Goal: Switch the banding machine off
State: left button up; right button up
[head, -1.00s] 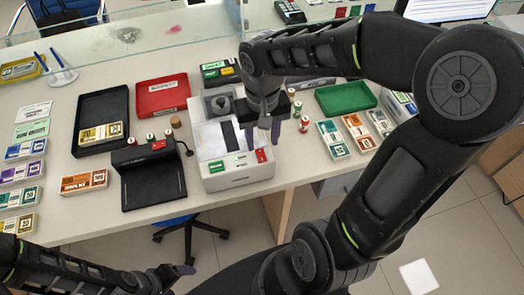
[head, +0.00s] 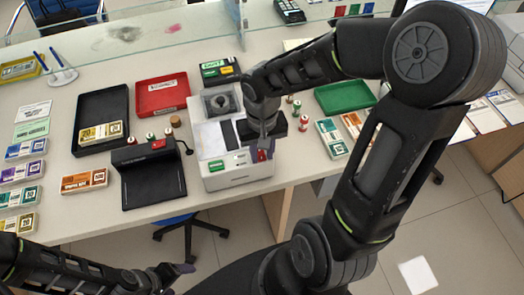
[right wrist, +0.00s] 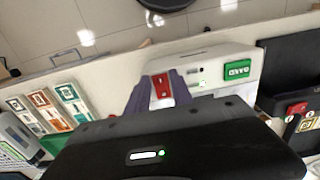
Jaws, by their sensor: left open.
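The banding machine (head: 238,172) is the white box near the counter's front edge, with a dark roll on top. Its front panel has a green label and a red rocker switch (head: 261,155). In the right wrist view the red switch (right wrist: 162,88) shows between the fingertips of my right gripper (right wrist: 160,92), with a finger on each side. In the head view my right gripper (head: 263,143) is just above the machine's front right corner. Its fingers are apart; whether they touch the switch I cannot tell. My left gripper (head: 180,272) is open and empty at the bottom, below the counter.
A black device (head: 150,185) with its own red switch stands left of the machine. A red tray (head: 162,95), a black tray (head: 90,105) and a green tray (head: 345,97) lie on the counter. Small rolls (head: 304,123) and banknote bundles (head: 332,140) are at the right.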

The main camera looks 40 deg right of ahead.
grip_shut()
jog(key=shift+w+r+g+p, duration=0.15)
jog(key=shift+r+g+p, duration=0.1)
jog(key=shift+g+p, duration=0.45)
jog(key=shift+w+d+g+y+p, duration=0.1)
jog(key=shift+w+g+y+p, duration=0.15)
jog(key=shift+g+y+p, duration=0.25)
jog(key=shift+f, duration=0.1)
jog(key=shift+o, duration=2)
grip_release()
